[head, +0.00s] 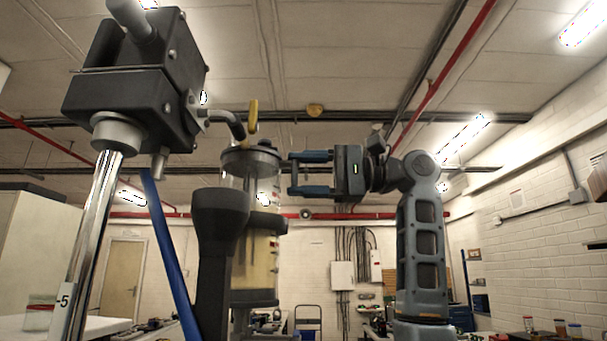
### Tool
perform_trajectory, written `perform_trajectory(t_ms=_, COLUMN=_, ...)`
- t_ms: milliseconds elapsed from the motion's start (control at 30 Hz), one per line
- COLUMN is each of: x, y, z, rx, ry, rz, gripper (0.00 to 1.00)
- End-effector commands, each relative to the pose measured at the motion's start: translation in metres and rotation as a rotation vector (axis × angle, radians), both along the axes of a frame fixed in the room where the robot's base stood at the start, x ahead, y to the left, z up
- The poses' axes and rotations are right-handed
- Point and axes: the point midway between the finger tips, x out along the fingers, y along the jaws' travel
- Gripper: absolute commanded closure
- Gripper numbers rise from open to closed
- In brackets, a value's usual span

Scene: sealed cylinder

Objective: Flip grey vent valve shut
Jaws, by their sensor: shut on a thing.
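A clear cylinder (264,188) with a grey cap (249,158) and yellowish contents stands left of centre. I cannot pick out the grey vent valve with certainty. My gripper (291,172) comes from the right at cap height. Its two blue fingers stand apart, one above the other, with their tips close to the cap's right edge. The thing between them does not show clearly. I cannot tell whether the tips touch the cap.
A dark machine head (137,88) on a shiny post (92,230) fills the left front. A dark bracket (214,250) covers the cylinder's lower left. A blue bar (168,250) slants beside it. The space between the cylinder and my arm, below the gripper, looks open.

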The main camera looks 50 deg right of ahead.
Motion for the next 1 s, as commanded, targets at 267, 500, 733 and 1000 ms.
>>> perform_trajectory(t_ms=267, x=0.000, y=-0.001, z=0.000, rx=0.002, ry=0.001, rz=-0.001, gripper=0.24)
perform_trajectory(t_ms=500, x=0.000, y=0.000, z=0.000, rx=-0.001, ry=0.001, rz=0.000, gripper=0.17)
perform_trajectory(t_ms=733, x=-0.010, y=-0.009, z=-0.001, rx=0.000, ry=-0.001, rz=-0.002, gripper=0.17)
perform_trajectory(t_ms=1000, x=-0.045, y=-0.036, z=-0.002, rx=0.001, ry=-0.001, rz=-0.002, gripper=0.17)
